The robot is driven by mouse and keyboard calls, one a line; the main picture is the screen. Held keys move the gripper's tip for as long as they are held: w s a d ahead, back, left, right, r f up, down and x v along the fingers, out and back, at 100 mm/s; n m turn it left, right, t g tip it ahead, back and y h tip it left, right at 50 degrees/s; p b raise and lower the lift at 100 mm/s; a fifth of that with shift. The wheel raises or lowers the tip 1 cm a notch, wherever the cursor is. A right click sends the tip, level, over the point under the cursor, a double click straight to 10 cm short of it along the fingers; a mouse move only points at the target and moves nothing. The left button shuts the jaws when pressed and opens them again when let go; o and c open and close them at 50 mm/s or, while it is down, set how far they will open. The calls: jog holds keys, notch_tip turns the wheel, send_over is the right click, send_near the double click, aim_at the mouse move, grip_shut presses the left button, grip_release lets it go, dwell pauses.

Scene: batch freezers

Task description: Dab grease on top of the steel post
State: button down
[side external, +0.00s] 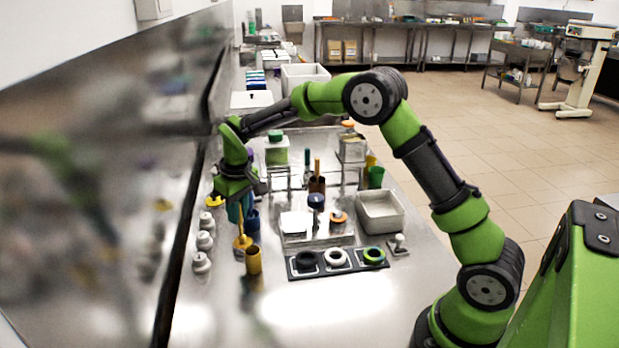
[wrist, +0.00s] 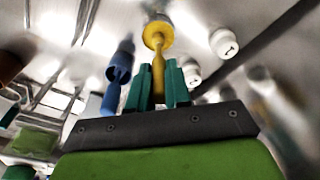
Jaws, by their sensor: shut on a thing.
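My gripper (side external: 236,210) points down at the left of the steel bench. Its teal fingers (wrist: 158,85) are shut on a yellow tool (wrist: 158,60), which hangs below them and widens at its far end. The tool's lower end (side external: 242,242) shows beside a yellow cup (side external: 253,262); I cannot tell whether they touch. A small pale metal post (side external: 399,241) stands upright on a plate at the right, well away from my gripper; it looks like the steel post. I cannot make out any grease.
A blue cup (side external: 252,224) stands close to the tool. White numbered knobs (side external: 202,262) line the wall side. A tray (side external: 291,274) holds black, white and green rings. A white bin (side external: 380,214) stands behind the post. The bench front is clear.

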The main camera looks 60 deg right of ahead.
dwell(0.3)
jog(key=shift+r, duration=3.45)
jog(key=shift+f, duration=0.15)
jog(key=shift+s+f, duration=0.3)
jog(key=s+d+r, duration=0.1)
jog(key=s+r, duration=0.2)
jog(key=s, duration=1.2)
jog(key=d+r, duration=0.1)
jog(key=d, duration=1.8)
jog(key=shift+w+f, duration=0.15)
jog(key=shift+f, duration=2.35)
